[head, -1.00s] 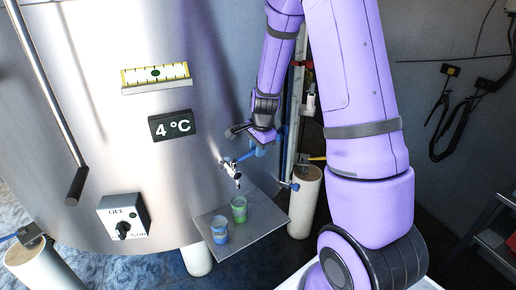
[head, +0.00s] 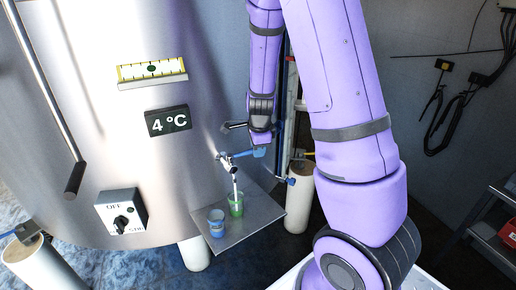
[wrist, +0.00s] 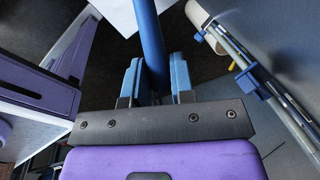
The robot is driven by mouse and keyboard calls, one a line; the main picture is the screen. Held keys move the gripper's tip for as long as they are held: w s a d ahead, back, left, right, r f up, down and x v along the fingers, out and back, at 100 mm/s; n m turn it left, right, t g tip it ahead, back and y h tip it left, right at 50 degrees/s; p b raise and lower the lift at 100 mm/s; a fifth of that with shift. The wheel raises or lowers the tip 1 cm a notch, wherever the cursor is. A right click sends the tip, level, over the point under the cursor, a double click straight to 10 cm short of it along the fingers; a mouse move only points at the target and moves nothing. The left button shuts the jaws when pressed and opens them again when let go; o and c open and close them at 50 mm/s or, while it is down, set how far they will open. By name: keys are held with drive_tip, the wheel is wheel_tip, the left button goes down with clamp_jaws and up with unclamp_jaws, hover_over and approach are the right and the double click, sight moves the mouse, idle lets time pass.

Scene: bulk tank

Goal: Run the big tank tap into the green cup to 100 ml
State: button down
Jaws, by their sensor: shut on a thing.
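The big tank tap (head: 229,162) sticks out from the steel tank (head: 90,130) in the head view. A thin white stream runs from its spout down into the green cup (head: 237,208), which stands upright on the metal shelf (head: 252,226) below. The level in the green cup is too small to read. My gripper (wrist: 155,80) is shut on the blue tap lever (wrist: 152,40), which passes between its blue jaws in the wrist view. In the head view my gripper (head: 258,148) is at the lever, right of the tap; its jaws are hard to make out.
A blue cup (head: 217,224) stands on the shelf, just left of the green cup. A switch box (head: 121,212), a 4 °C display (head: 168,121) and a yellow level gauge (head: 151,72) are on the tank. A white post (head: 299,195) and pipes stand right of the shelf.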

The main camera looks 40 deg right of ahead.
drive_tip(key=c, duration=1)
unclamp_jaws()
drive_tip(key=shift+o, duration=0.2)
drive_tip(key=shift+r, duration=0.1)
wheel_tip(320, 180, up, 10)
drive_tip(key=s, duration=0.1)
drive_tip(key=shift+s+a+r, duration=0.25)
drive_tip(key=shift+s+a, duration=0.15)
